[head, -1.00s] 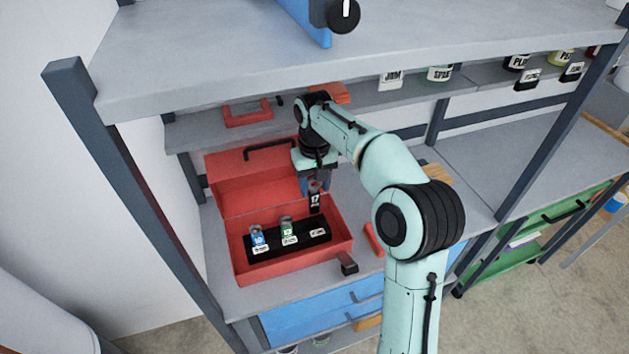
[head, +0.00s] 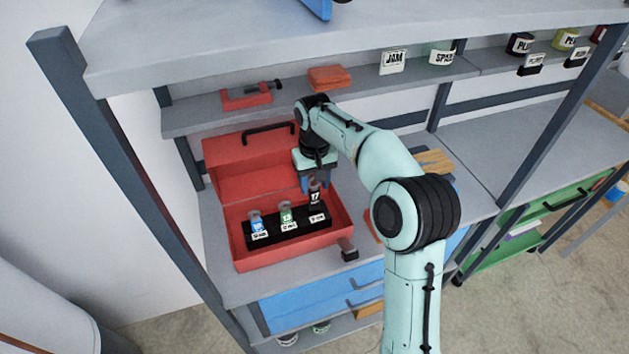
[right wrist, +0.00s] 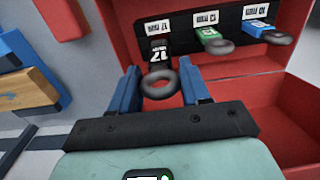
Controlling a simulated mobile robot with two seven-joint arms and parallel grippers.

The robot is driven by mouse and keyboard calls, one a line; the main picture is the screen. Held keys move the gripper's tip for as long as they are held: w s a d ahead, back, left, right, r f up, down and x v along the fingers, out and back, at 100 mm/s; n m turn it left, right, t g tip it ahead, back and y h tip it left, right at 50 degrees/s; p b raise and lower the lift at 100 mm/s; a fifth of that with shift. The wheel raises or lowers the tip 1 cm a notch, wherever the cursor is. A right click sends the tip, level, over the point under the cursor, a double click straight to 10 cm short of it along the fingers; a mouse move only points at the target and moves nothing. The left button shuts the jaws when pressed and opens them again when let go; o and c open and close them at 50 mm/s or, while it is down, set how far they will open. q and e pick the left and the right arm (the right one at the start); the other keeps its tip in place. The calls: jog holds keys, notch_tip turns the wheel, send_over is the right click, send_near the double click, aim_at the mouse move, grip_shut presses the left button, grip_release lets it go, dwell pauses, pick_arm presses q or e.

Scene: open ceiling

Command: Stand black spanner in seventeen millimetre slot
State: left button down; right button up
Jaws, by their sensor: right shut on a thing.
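The black spanner (head: 315,198), marked 17, is held upright by my right gripper (head: 315,184) at the right end of the black rack (head: 273,238). In the right wrist view, the spanner's ring end (right wrist: 158,83) lies between the fingers of the right gripper (right wrist: 161,82). The spanner's lower end meets the rack behind the 17 mm label (head: 317,218); how deep it sits in the slot is hidden. A blue spanner (head: 256,224) and a green spanner (head: 286,214) stand in the other slots. My left gripper is not in view.
The rack sits inside an open red toolbox (head: 285,257) with its lid raised behind. A small dark block (head: 348,250) stands by its front right corner. A shelf above holds a red clamp (head: 246,97) and a red block (head: 329,77).

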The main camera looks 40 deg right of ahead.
aim_at(314, 189)
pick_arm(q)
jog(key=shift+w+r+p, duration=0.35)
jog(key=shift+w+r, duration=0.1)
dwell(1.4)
